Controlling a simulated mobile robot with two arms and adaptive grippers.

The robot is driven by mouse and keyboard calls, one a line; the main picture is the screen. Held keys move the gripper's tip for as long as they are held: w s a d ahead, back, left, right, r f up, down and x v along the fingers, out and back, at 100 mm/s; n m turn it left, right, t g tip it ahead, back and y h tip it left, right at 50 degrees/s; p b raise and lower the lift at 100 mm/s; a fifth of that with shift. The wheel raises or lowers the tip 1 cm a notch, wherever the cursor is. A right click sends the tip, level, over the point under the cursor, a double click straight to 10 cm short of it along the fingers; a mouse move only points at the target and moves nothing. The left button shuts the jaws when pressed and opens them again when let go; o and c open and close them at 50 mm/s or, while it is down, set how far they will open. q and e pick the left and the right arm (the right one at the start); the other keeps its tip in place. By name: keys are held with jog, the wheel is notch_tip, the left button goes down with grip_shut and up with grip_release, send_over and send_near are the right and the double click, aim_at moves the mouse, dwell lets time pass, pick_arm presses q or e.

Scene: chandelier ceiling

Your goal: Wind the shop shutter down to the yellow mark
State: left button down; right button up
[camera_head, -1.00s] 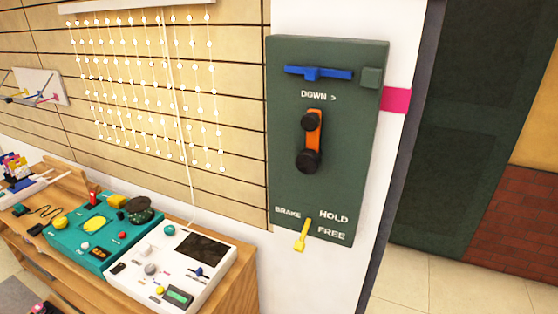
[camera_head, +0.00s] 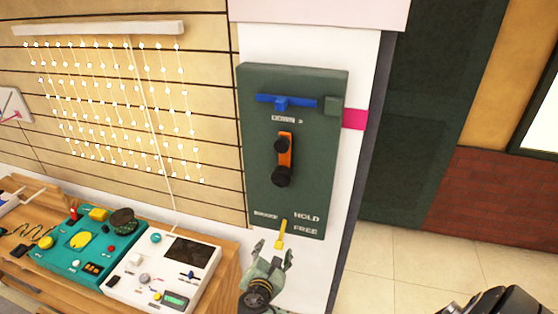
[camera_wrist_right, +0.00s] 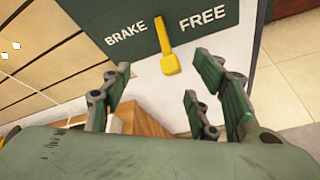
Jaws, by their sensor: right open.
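A dark green control box (camera_head: 300,190) is on the white wall post. Its orange crank (camera_head: 285,150) stands upright with a black knob (camera_head: 282,176) at its lower part. A blue bar (camera_head: 285,102) lies across the top, above the word DOWN. The yellow brake lever (camera_head: 280,236) points downward, left of FREE; it also shows in the right wrist view (camera_wrist_right: 167,52). My right gripper (camera_head: 274,252) is open just below the lever, its fingers (camera_wrist_right: 160,88) spread to either side and apart from it. No yellow mark is identifiable.
A wooden bench (camera_head: 228,268) with a teal panel (camera_head: 62,262) and a white panel (camera_head: 128,275) stands at lower left.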

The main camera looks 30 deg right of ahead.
aim_at(279, 179)
notch_tip(279, 179, up, 22)
jog(key=w+t+h+p, duration=0.1)
jog(key=h+p, duration=0.2)
jog(key=h, duration=0.1)
jog(key=shift+n+h, duration=0.3)
jog(key=p+x, duration=0.2)
jog(key=x, duration=0.5)
jog(key=shift+d+r, duration=0.1)
jog(key=shift+d, duration=0.2)
jog(key=shift+w+d+t, duration=0.3)
jog(key=shift+w+d, duration=0.15)
jog(key=shift+d, duration=0.05)
pick_arm(q)
notch_tip(279, 179, up, 7)
jog(key=shift+a, duration=0.25)
jog(key=shift+d, duration=0.1)
pick_arm(e)
grip_shut()
